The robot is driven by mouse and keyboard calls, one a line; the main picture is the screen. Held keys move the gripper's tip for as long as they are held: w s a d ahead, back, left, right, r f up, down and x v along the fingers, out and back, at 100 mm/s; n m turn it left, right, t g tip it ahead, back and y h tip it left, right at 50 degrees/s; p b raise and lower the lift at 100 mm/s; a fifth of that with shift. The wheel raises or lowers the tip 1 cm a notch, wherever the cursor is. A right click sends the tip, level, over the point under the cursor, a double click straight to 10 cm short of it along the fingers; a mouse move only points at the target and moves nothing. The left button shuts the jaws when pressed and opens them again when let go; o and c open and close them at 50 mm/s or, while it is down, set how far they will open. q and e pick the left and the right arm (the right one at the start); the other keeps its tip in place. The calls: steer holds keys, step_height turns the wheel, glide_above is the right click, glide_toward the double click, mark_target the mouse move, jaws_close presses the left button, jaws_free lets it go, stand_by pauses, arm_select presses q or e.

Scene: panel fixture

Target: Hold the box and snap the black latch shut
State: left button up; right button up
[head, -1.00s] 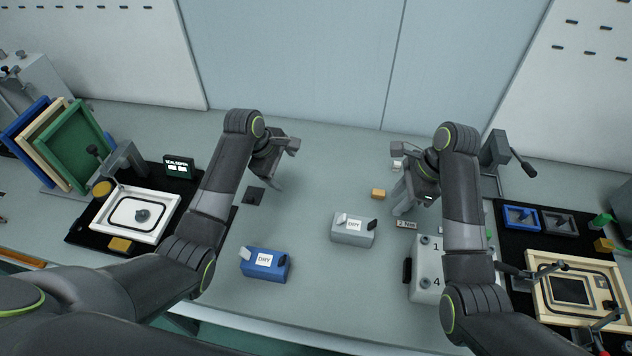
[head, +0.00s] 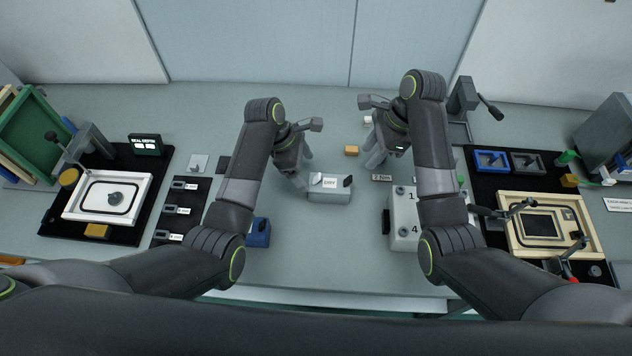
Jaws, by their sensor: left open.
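A small grey box (head: 330,195) with a white label stands on the table in the middle of the head view. A black latch (head: 348,181) stands up at its right end, looking raised. My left gripper (head: 301,180) is open beside the box's left end; I cannot tell whether it touches. My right gripper (head: 374,160) is above the table, behind and right of the box, with nothing visible in it; its jaw opening is unclear. A blue box (head: 260,233) stands nearer the front, mostly hidden behind my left arm.
A numbered white block (head: 403,241) stands right of the box, partly under my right arm. A small orange block (head: 351,150) lies behind. Black mats with a white frame (head: 75,205) and a cream frame (head: 510,242) flank the workspace. The table front of the grey box is clear.

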mark_target(313, 180)
arm_select(q)
steer(key=x, duration=0.8)
steer(key=shift+d+f, duration=0.1)
steer(key=shift+f, duration=0.15)
steer(key=shift+c, duration=0.4)
steer(key=c, duration=1.2)
steer(key=shift+c, duration=0.3)
arm_select(e)
steer(key=shift+d+f, duration=0.15)
steer(key=c, duration=0.4)
steer(key=d+f+y, duration=0.1)
steer(key=d, duration=0.2)
steer(key=d+f+m+y, duration=0.1)
steer(key=d, duration=0.1)
steer(key=d+f+y, duration=0.2)
steer(key=d, duration=0.1)
steer(key=shift+s+d+f, duration=0.1)
steer(key=shift+s+d, duration=0.2)
steer(key=shift+s, duration=0.1)
jaws_close()
steer(key=shift+d+m+t, duration=0.4)
